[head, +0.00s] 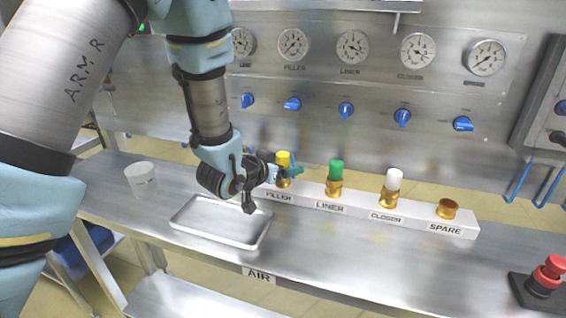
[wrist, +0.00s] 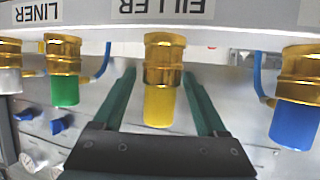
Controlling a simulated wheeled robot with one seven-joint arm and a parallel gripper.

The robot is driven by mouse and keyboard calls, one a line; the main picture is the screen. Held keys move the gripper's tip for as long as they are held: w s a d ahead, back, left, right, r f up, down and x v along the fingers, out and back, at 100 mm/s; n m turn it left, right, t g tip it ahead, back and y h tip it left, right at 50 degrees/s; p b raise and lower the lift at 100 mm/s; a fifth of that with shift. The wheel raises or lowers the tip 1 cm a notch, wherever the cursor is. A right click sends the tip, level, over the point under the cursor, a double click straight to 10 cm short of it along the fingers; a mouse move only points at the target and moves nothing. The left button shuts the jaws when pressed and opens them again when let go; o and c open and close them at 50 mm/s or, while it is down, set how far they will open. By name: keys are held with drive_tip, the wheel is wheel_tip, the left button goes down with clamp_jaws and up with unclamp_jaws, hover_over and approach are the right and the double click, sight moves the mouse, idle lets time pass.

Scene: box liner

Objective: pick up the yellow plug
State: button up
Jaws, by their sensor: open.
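The yellow plug (head: 283,157) sits upright in a brass fitting above the FILLER label on the white rail. In the wrist view, which is upside down, the yellow plug (wrist: 158,106) hangs from its brass fitting between the two green fingers. My gripper (head: 291,172) is at the plug in the head view, and its open fingers show in the wrist view (wrist: 160,76) with one on each side. A gap is visible on both sides of the plug. The far finger is partly hidden in the head view.
Along the rail (head: 350,207) stand a green plug (head: 336,168), a white plug (head: 394,179) and an empty SPARE fitting (head: 447,208). A blue plug (wrist: 295,125) is on FILLER's other side. A tray (head: 222,222), white cup (head: 141,180) and red button (head: 548,272) are on the bench.

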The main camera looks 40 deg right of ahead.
drive_tip(key=shift+x, duration=0.95)
clamp_jaws()
